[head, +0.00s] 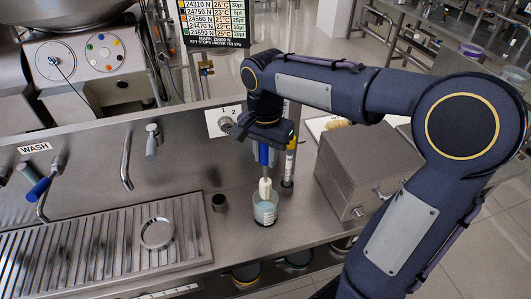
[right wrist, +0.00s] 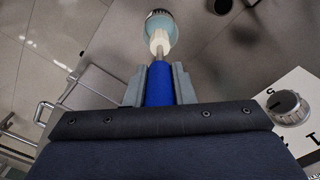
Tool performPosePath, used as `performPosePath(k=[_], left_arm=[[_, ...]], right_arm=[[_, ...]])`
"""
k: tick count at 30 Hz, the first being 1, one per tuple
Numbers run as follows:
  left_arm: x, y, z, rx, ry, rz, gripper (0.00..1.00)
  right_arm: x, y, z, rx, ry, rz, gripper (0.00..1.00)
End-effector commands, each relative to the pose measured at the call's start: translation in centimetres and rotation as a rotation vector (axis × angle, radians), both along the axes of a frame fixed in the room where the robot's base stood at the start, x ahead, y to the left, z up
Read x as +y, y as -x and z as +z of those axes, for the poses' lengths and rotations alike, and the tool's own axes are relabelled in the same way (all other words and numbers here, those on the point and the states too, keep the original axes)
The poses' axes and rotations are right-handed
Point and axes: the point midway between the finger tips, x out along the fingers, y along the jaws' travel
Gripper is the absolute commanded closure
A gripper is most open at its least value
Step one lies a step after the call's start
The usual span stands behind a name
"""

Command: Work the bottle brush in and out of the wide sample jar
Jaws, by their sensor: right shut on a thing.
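The bottle brush has a blue handle (head: 264,155) and a white head (head: 265,187); the handle (right wrist: 160,88) and head (right wrist: 159,42) also show in the right wrist view. My right gripper (head: 266,144) is shut on the blue handle, one finger on each side of it in the right wrist view (right wrist: 158,84). The wide sample jar (head: 265,212) is clear with pale blue-green contents and stands upright on the steel counter below the gripper; it also shows in the right wrist view (right wrist: 163,20). The brush hangs about upright, its head's lower end at the jar's mouth. My left gripper is out of view.
A steel box (head: 365,165) is to the right. A ribbed drainer (head: 100,250) with a round dish (head: 157,233) lies left, under taps (head: 127,162).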

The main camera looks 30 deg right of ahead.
Motion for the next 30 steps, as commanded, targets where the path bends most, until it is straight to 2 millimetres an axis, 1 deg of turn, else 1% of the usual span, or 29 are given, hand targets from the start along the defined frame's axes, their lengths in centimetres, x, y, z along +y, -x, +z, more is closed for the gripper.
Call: performPosePath(k=[5, 30], left_arm=[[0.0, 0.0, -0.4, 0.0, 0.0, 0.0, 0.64], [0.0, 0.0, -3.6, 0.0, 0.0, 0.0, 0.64]], right_arm=[[0.0, 0.0, -0.5, 0.0, 0.0, 0.0, 1.0], [0.0, 0.0, -4.8, 0.001, 0.001, 0.0, 1.0]])
